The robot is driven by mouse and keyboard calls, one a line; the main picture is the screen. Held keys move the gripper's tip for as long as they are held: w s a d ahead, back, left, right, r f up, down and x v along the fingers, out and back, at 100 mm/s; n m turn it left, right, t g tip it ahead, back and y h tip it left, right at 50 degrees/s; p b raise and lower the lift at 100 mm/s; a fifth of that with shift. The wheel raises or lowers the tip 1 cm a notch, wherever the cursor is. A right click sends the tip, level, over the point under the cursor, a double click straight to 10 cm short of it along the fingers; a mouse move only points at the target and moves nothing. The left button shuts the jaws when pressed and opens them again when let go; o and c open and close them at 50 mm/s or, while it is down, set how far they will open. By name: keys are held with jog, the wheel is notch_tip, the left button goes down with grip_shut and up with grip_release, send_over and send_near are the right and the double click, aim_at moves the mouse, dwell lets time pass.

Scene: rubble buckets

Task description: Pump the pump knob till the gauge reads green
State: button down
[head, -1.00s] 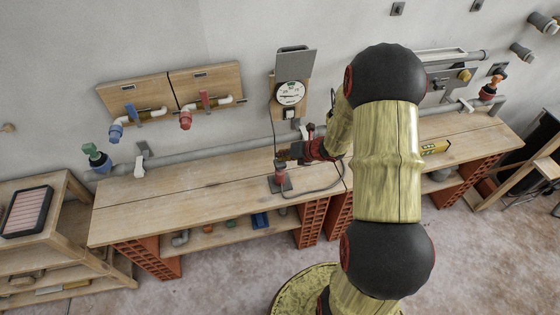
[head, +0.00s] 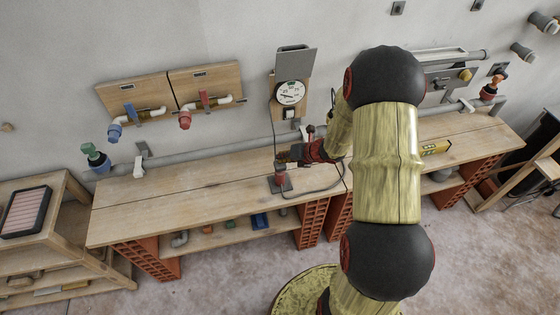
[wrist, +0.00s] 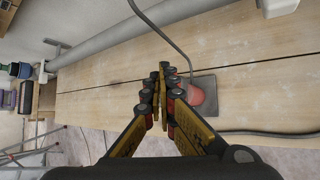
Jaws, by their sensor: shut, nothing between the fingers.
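The red pump (head: 281,180) stands on a dark square base plate on the long wooden bench. In the wrist view its red body (wrist: 197,96) shows just right of the fingertips. My gripper (head: 284,158) is shut with nothing between its fingers. It is at the top of the pump and hides the knob, so I cannot tell whether it touches it. The fingers also show closed in the wrist view (wrist: 163,72). The round white gauge (head: 291,93) hangs on the wall behind the pump. Its dark needle points to the left side of the dial, and a small green patch shows near the top.
A dark hose (head: 325,190) runs over the bench (head: 180,190) beside the pump. A grey pipe (head: 215,152) runs along the wall behind. Blue (head: 116,132) and red (head: 185,120) valves are at the left. The bench left of the pump is clear.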

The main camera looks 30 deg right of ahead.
jog(key=shift+f+b, duration=0.55)
jog(key=shift+f, duration=0.2)
dwell(0.5)
jog(key=shift+r, duration=0.1)
jog(key=shift+r+p, duration=2)
jog(key=shift+r, duration=0.2)
jog(key=shift+r, duration=0.1)
notch_tip(320, 180, up, 5)
jog(key=p, duration=0.4)
